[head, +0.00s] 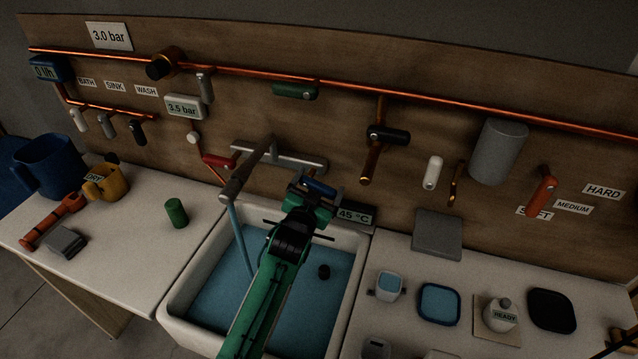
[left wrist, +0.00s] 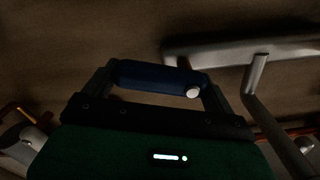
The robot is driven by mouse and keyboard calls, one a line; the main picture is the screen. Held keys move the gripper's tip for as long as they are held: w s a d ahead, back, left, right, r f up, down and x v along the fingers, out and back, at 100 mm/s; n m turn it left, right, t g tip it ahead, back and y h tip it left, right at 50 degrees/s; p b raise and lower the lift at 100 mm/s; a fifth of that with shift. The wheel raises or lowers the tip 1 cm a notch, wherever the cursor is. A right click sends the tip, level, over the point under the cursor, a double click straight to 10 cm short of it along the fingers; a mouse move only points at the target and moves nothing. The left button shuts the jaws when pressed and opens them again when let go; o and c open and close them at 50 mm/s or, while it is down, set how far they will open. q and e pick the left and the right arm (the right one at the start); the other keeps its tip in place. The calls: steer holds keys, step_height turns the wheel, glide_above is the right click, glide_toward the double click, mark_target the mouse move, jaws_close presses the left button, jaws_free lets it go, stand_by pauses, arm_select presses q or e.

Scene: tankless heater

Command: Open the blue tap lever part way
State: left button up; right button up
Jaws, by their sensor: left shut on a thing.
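The blue tap lever (head: 320,187) sits at the right end of the grey mixer tap (head: 285,160) on the wooden wall, above the sink. My left gripper (head: 316,195) reaches up over the sink and is shut on this lever. In the left wrist view the blue lever (left wrist: 150,76) lies crosswise between the two dark fingers, with a pale round knob at its right end. A blue stream of water (head: 238,238) runs from the tap's spout (head: 240,182) into the sink. My right gripper does not show.
The white sink (head: 362,243) holds blue water. A 45 °C display (head: 352,216) is close beside my left gripper. A red lever (head: 220,160) is left of the tap. Copper pipes (head: 420,97) cross the wall. Cups and dishes stand on the right counter.

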arm_select(q)
steer(key=shift+a+f+m, duration=0.1)
steer(key=shift+f+m, duration=0.2)
steer(key=shift+m, duration=0.75)
steer(key=shift+a+f+m, duration=0.1)
steer(key=shift+f+m, duration=0.2)
steer(key=shift+m, duration=0.75)
steer(key=o, duration=1.1)
steer(key=shift+w, duration=0.1)
steer(key=shift+o, duration=0.2)
steer(key=b+v, duration=0.3)
steer(key=v, duration=1.1)
